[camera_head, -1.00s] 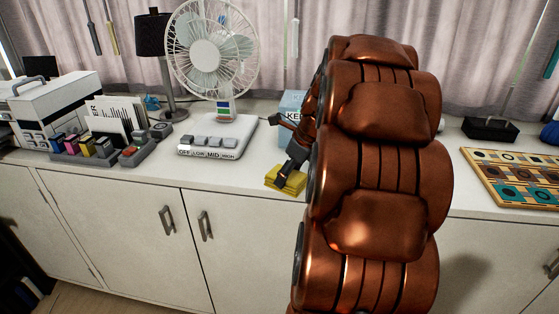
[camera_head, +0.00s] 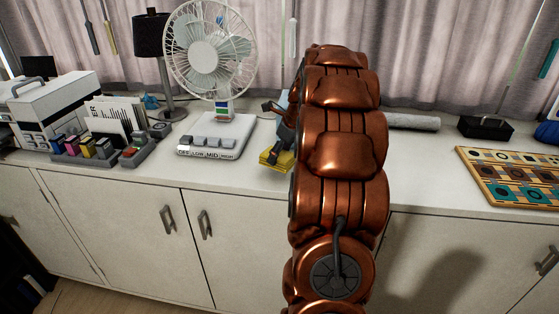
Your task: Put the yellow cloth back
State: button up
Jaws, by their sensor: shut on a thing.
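The yellow cloth (camera_head: 272,160) is a small folded yellow block at the front part of the white counter, to the right of the fan base. My gripper (camera_head: 279,153) is shut on it from above. Most of the gripper is small and dark in this view, and my copper-coloured arm hides its right side. I cannot tell whether the cloth touches the counter or is just above it.
A white fan (camera_head: 208,60) stands on its base with buttons left of the cloth. A desk organizer (camera_head: 100,150) is further left. A grey roll (camera_head: 412,121), a black box (camera_head: 487,128) and a patterned board (camera_head: 510,178) lie to the right on the counter (camera_head: 425,175).

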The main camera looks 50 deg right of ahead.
aim_at(282, 156)
jog(key=shift+f+p, duration=0.55)
jog(key=shift+f, duration=1.2)
jog(key=o, duration=1)
jog(key=b+v, duration=0.2)
jog(key=v, duration=1)
jog(key=shift+b, duration=0.35)
